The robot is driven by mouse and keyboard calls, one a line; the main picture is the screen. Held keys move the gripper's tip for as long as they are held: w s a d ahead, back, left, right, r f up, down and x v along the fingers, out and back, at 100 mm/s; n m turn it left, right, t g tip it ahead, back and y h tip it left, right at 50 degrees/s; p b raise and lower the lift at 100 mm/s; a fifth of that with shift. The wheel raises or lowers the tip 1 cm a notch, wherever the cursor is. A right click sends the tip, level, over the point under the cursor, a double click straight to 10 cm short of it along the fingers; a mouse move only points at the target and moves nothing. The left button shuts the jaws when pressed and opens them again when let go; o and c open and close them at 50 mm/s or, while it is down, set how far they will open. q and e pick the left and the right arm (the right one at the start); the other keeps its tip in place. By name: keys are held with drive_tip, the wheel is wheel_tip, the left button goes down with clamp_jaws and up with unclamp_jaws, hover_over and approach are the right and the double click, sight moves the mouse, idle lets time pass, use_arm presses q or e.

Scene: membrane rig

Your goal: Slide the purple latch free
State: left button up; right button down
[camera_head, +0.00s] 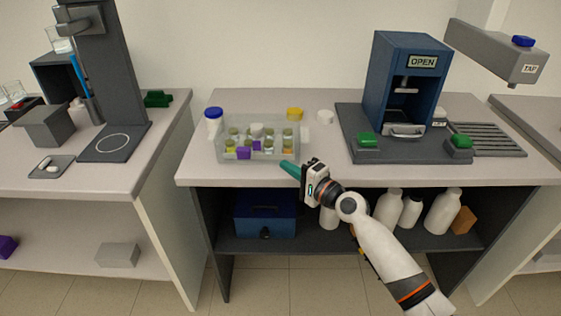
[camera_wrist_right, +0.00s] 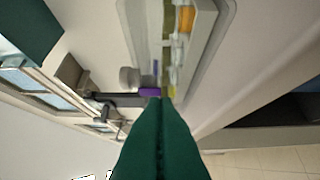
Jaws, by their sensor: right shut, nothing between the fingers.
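The purple latch (camera_head: 244,153) is a small block at the front of a clear box (camera_head: 224,154) on the middle bench. In the right wrist view a purple piece (camera_wrist_right: 149,92), apparently the latch, shows just beyond the fingertips. Whether they touch it cannot be told. My right gripper (camera_head: 284,164) has green fingers and is shut and empty, at the box's front right, to the right of the latch. Its shut fingers fill the lower middle of the right wrist view (camera_wrist_right: 160,102). My left gripper is not in view.
Several lidded vials (camera_head: 270,144) sit in the clear box. A white bottle with a blue cap (camera_head: 213,121) stands at its left, a yellow block (camera_head: 295,114) behind it. A blue press (camera_head: 391,75) marked OPEN stands to the right. The bench's front left is clear.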

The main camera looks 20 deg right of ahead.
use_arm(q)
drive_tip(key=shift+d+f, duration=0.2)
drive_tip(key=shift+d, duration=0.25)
use_arm(e)
drive_tip(key=v, duration=0.4)
drive_tip(key=shift+s+d, duration=0.2)
drive_tip(key=shift+d, duration=0.15)
